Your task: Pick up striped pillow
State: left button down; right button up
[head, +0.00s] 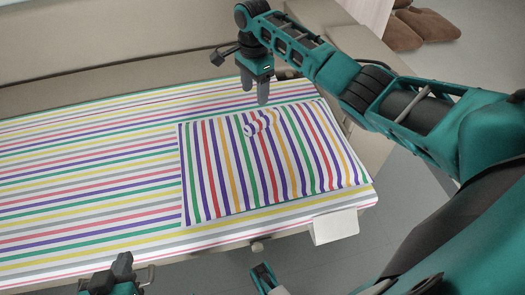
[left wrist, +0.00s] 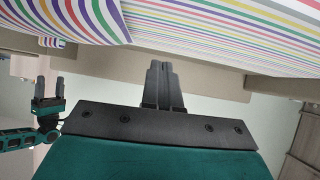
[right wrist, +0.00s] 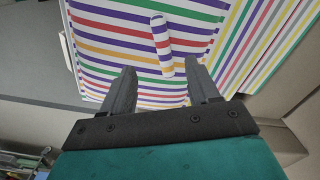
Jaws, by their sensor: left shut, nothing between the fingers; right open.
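The striped pillow (head: 275,165) lies flat on the right end of the striped bed (head: 80,175), with a small raised striped tab (head: 262,122) near its far edge. My right gripper (head: 255,92) is open and points down at the pillow's far edge. In the right wrist view, the open fingers (right wrist: 160,72) show before the pillow (right wrist: 115,45), with the tab (right wrist: 162,45) beyond them. I cannot tell whether they touch it. My left gripper (head: 123,262) is at the bed's near edge, mostly cut off. In the left wrist view its fingers (left wrist: 163,75) are shut and empty.
A beige padded rail (head: 110,75) runs along the bed's far side. A white flap (head: 335,227) hangs at the near right corner. Brown cushions (head: 425,25) lie at the top right. Grey floor (head: 330,265) is open in front of the bed.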

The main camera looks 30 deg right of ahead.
jog(key=b, duration=0.2)
send_over(257, 121)
jog(key=f, duration=0.5)
jog(key=shift+s+a+f, duration=0.25)
jog(key=shift+s+a, duration=0.05)
jog(key=shift+f, duration=0.7)
jog(key=f+b, duration=0.2)
jog(key=f, duration=0.1)
jog(key=f+b, duration=0.1)
jog(key=shift+w+d+f, duration=0.15)
jog(key=shift+w+d, duration=0.05)
jog(key=shift+d, duration=0.1)
jog(key=shift+f, duration=0.3)
pick_arm(q)
jog(key=f, duration=0.1)
jog(key=d+f, duration=0.1)
jog(key=f, duration=0.1)
jog(key=shift+w+d+h, duration=0.2)
jog(key=shift+d+h, duration=0.1)
jog(key=shift+d, duration=0.05)
pick_arm(e)
jog(key=shift+r, duration=0.1)
jog(key=shift+c, duration=0.2)
jog(key=c, duration=0.5)
grip_shut()
pick_arm(q)
jog(key=shift+a+f, duration=0.2)
jog(key=shift+f, duration=0.15)
